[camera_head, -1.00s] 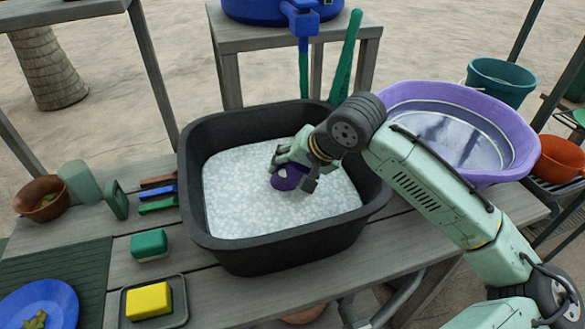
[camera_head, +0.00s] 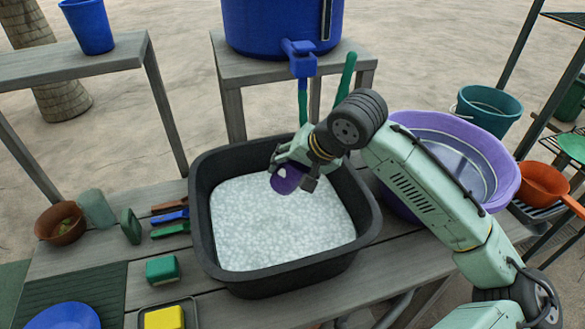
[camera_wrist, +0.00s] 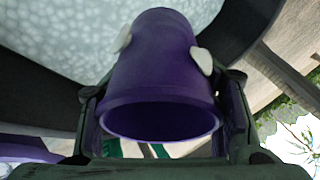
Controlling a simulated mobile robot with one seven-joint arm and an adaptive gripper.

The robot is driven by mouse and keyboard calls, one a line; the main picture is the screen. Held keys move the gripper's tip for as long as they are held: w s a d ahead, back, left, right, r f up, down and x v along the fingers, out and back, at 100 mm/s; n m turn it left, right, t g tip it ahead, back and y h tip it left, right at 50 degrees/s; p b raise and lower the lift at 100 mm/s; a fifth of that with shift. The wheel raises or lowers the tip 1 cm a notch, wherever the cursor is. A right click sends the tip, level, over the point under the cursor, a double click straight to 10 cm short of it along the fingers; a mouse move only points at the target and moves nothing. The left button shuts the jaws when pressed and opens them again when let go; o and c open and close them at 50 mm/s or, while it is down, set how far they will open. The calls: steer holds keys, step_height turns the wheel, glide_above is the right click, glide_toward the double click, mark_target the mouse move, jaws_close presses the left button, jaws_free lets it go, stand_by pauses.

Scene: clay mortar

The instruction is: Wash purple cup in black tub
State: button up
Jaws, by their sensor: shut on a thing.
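The black tub (camera_head: 295,277) stands on the wooden bench and is full of white suds (camera_head: 270,225). The purple cup (camera_head: 286,180) is in my gripper (camera_head: 296,173), above the suds near the tub's back right part. In the wrist view, the purple cup (camera_wrist: 160,75) fills the middle, its open rim towards the camera, with whitish foam blobs on its sides. The fingers of my gripper (camera_wrist: 162,125) close on it from both sides. The inside of the cup looks dark.
A purple basin (camera_head: 500,165) stands right of the tub, beside my arm. Brushes (camera_head: 170,215), a green sponge (camera_head: 162,270) and a yellow sponge (camera_head: 163,318) lie to the left. A blue water barrel (camera_head: 275,25) with a tap stands behind the tub.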

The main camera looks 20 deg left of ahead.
step_height(320, 180, up, 7)
steer(key=shift+f, duration=0.2)
stand_by(0.3)
stand_by(1.0)
